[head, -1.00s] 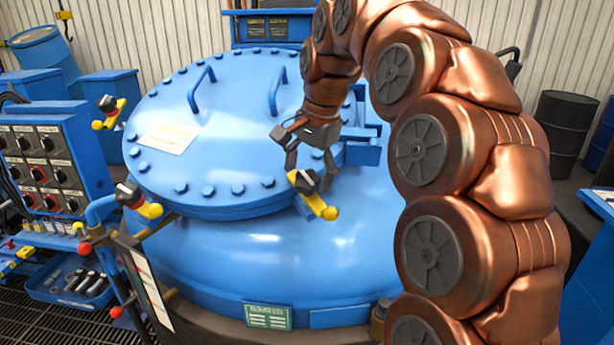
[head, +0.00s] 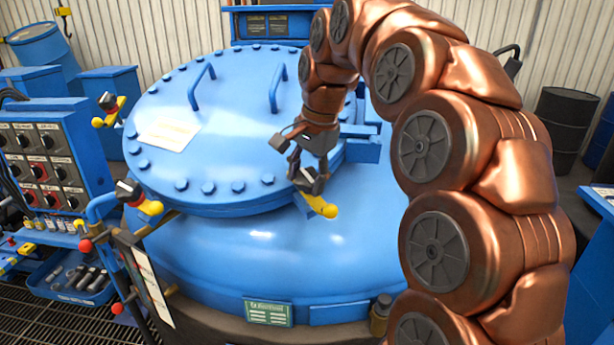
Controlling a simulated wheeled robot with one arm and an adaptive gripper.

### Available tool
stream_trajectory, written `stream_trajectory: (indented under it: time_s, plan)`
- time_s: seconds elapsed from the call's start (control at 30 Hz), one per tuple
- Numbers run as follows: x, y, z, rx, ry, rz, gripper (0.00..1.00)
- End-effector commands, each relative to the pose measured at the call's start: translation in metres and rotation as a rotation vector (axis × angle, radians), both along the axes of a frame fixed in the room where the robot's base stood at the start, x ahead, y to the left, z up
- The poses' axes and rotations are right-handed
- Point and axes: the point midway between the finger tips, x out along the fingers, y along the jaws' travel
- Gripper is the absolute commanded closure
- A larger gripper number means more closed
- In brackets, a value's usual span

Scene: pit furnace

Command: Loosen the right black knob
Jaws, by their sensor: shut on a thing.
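The right black knob (head: 306,180) sits on a yellow clamp arm (head: 320,206) at the right front edge of the round blue furnace lid (head: 215,110). My gripper (head: 308,172) comes down from above, and its fingers are shut on the black knob. The fingers hide most of the knob. The yellow arm, with its rounded end, sticks out below the fingers toward the lower right. Two other clamps with black knobs and yellow arms stand at the lid's left side, one toward the back (head: 108,102) and one at the left front (head: 130,190).
Two blue handles (head: 200,85) (head: 277,88) rise from the lid, which is ringed with bolts. A control panel (head: 40,165) and a tray of tools (head: 75,280) stand at the left. Dark and blue drums stand behind on the right. The furnace front below the clamp is clear.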

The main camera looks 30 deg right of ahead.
Motion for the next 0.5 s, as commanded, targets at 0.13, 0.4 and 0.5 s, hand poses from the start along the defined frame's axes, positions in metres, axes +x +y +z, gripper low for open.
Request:
stream_trajectory:
  time_s: [0.13,0.4,0.5]
  plan:
    - [-0.0001,0.0000,-0.0001,0.000,0.001,0.000,0.75]
    - [-0.0002,0.0000,-0.0006,-0.005,0.004,0.013,0.81]
    - [-0.0004,0.0002,-0.0015,-0.013,0.013,0.035,0.81]
